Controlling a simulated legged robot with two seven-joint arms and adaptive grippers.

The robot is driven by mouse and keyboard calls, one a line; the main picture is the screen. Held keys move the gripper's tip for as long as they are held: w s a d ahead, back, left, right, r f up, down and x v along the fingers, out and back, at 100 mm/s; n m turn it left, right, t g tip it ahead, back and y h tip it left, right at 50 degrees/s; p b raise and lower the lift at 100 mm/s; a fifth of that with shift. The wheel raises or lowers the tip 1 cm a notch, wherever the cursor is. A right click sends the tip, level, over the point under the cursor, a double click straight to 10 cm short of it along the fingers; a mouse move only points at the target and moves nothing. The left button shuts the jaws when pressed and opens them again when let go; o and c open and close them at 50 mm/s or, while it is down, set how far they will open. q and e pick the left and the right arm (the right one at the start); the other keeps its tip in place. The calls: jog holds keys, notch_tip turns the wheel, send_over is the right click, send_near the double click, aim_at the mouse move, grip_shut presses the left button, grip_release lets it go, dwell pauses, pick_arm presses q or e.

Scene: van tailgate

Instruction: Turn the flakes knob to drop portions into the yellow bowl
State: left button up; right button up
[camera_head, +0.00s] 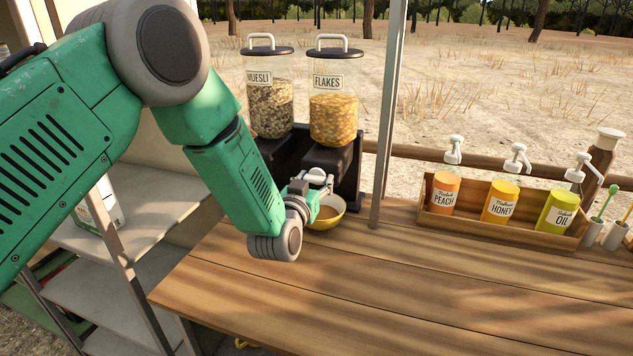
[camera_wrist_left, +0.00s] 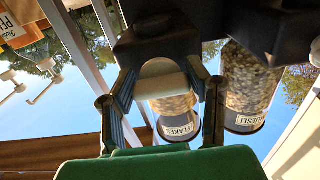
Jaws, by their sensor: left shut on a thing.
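The flakes dispenser (camera_head: 334,110), a clear jar of orange-brown flakes with a dark lid and white handle, stands on a black stand. It also shows upside down in the left wrist view (camera_wrist_left: 176,125). My left gripper (camera_head: 320,180) is at the front of the stand below this jar. In the left wrist view its fingers (camera_wrist_left: 162,80) are shut on the pale flakes knob (camera_wrist_left: 160,70), one on each side. The yellow bowl (camera_head: 328,224) sits on the table under the gripper, partly hidden by it, with brownish content inside. My right gripper is not in view.
The muesli dispenser (camera_head: 271,105) stands left of the flakes one. A metal post (camera_head: 389,120) rises just right of the stand. A wooden crate (camera_head: 500,228) with peach, honey and oil pump bottles stands at the right. The front of the wooden table (camera_head: 400,290) is clear.

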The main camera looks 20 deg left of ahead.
pick_arm(q)
jog(key=shift+w+r, duration=0.15)
jog(key=shift+r, duration=0.3)
jog(key=o, duration=1.2)
jog(key=shift+f, duration=0.1)
jog(key=shift+f, duration=0.1)
jog(key=shift+s+f, duration=0.1)
jog(key=shift+s, duration=0.2)
jog(key=s, duration=1.1)
jog(key=shift+s+a, duration=0.2)
jog(key=shift+s, duration=0.1)
